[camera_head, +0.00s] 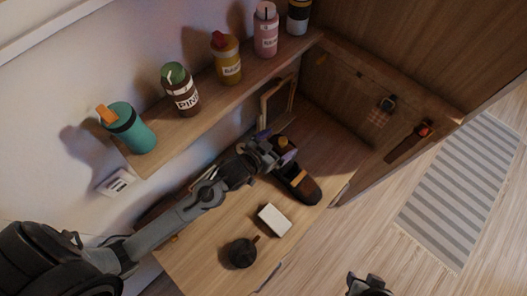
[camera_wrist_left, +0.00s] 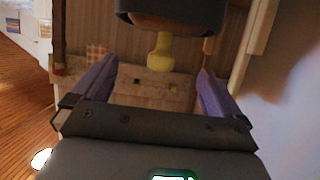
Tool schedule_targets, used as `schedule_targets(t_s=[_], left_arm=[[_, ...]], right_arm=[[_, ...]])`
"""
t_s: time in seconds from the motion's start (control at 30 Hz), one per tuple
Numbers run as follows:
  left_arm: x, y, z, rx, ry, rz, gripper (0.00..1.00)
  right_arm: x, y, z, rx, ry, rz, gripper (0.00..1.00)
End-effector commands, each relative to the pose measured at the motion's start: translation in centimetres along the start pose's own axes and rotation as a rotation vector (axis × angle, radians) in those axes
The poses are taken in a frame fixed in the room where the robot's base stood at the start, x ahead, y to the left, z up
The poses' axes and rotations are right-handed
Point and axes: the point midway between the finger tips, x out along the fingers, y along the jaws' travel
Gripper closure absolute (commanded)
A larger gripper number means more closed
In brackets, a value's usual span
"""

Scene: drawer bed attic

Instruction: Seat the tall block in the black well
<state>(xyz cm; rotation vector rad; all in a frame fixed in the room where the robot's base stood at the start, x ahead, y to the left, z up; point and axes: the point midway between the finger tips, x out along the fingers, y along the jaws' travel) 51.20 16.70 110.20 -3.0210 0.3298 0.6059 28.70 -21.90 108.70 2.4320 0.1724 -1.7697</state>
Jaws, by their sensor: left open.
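My left gripper (camera_head: 277,147) is open over the wooden surface, its purple fingers apart. In the left wrist view its fingers (camera_wrist_left: 154,69) frame a pale board (camera_wrist_left: 155,92) with a small black square opening (camera_wrist_left: 136,81), which looks like the black well, and a yellowish one (camera_wrist_left: 172,87). A yellow knobbed piece (camera_wrist_left: 160,50) shows just beyond the board; I cannot tell whether it is the tall block. Nothing is clearly gripped. A dark gripper-like part at the bottom edge, probably my right gripper (camera_head: 368,285), is cut off and its jaws are unclear.
A white block (camera_head: 273,220), a dark round pot (camera_head: 243,253) and a dark shoe-like object (camera_head: 298,185) lie on the wooden surface (camera_head: 205,262). Several bottles stand on the shelf (camera_head: 212,103) above. A striped rug (camera_head: 462,190) lies on the floor at right.

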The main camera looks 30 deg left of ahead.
Motion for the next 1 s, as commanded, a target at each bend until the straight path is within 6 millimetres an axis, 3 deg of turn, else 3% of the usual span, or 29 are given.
schedule_targets(t_s=[0.3,0.63,0.83,1.0], left_arm=[[-5.6,0.0,0.1,0.001,0.000,0.000,0.00],[-7.9,-0.1,0.3,-0.002,-0.031,-0.008,0.00],[-10.2,-0.3,3.6,-0.008,-0.262,-0.047,0.00],[-14.3,-0.4,7.4,-0.013,-0.542,-0.068,0.00]], right_arm=[[0.5,-0.1,0.1,0.002,0.000,-0.002,0.54],[0.6,-0.2,0.2,0.006,0.000,-0.005,0.54],[0.6,-0.2,0.2,0.007,0.000,-0.005,0.54],[0.6,-0.2,0.2,0.006,0.000,-0.005,0.54]])
